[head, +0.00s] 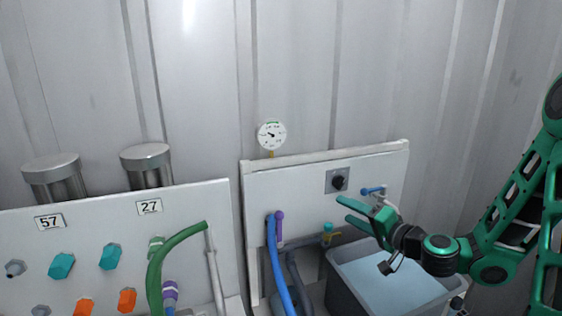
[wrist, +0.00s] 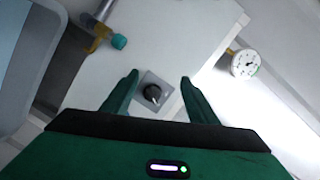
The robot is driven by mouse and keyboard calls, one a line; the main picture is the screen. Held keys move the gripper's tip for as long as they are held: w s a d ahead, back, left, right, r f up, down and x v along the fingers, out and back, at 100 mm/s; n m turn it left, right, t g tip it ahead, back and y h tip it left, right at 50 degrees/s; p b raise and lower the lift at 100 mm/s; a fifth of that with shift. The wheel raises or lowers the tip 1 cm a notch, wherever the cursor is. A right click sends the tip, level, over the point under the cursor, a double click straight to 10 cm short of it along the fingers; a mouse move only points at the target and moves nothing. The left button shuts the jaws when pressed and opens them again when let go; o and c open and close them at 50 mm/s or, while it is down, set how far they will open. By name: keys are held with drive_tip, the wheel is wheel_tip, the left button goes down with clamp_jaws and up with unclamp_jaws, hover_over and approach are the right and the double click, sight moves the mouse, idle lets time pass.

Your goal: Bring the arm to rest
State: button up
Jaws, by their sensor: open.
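My gripper (head: 352,211) is green and open, with nothing between its fingers. It is in front of the right white panel (head: 300,190) in the head view, with the arm reaching in from the right. In the wrist view the two fingers (wrist: 158,82) stand apart, one on each side of a black rotary knob (wrist: 152,93) on a grey plate. The knob (head: 339,182) also shows in the head view, up and left of the fingers. I cannot tell from these views whether the fingers touch the panel.
A grey tub (head: 395,280) with pale liquid stands below my gripper. A gauge (head: 271,135) sits above the panel. Blue (head: 275,262) and green (head: 160,270) hoses hang left. The upper wall area is clear.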

drive_tip(key=s+d+f+n+g+h, duration=0.2)
drive_tip(key=s+f+n+g, duration=0.15)
drive_tip(key=s, duration=0.35)
drive_tip(key=s+d+f+n+g+h, duration=0.25)
drive_tip(key=s+f+g, duration=0.2)
drive_tip(key=s, duration=0.25)
drive_tip(key=s+d+r+m+g+h, duration=0.1)
drive_tip(key=s+d+r+m+g, duration=0.1)
drive_tip(key=s+d, duration=0.5)
drive_tip(key=s+d+r+m+g+h, duration=0.2)
drive_tip(key=s+d, duration=0.5)
drive_tip(key=s, duration=0.9)
wheel_tip(320, 180, up, 3)
drive_tip(key=shift+s+f+m+g, duration=0.1)
drive_tip(key=shift+s+m+g, duration=0.3)
drive_tip(key=shift+m+g, duration=0.6)
drive_tip(key=shift+h, duration=0.25)
drive_tip(key=shift+w+d+f+g, duration=0.1)
drive_tip(key=shift+w+f+g, duration=0.2)
drive_tip(key=shift+w, duration=0.3)
